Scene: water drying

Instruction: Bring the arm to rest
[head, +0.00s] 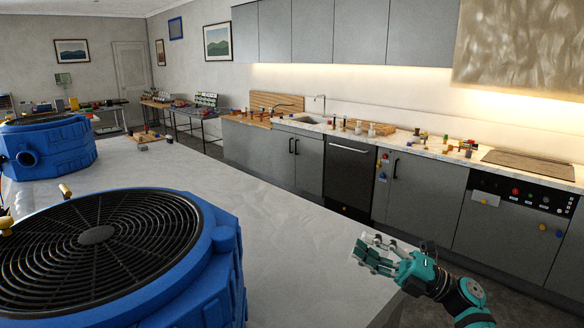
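My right gripper (374,254), teal and grey, is at the lower right, over the right edge of the pale worktop (300,245). Its arm comes in from the bottom right corner. Nothing shows held in it, and the gap between its fingers is too small and too angled to judge. My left gripper is not in view.
A large blue fan (215,255) with a black grille stands at the near left, and another blue fan (70,150) stands behind it. A kitchen counter (425,143) with small objects runs along the back right above grey cabinets (425,195). The worktop's middle is clear.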

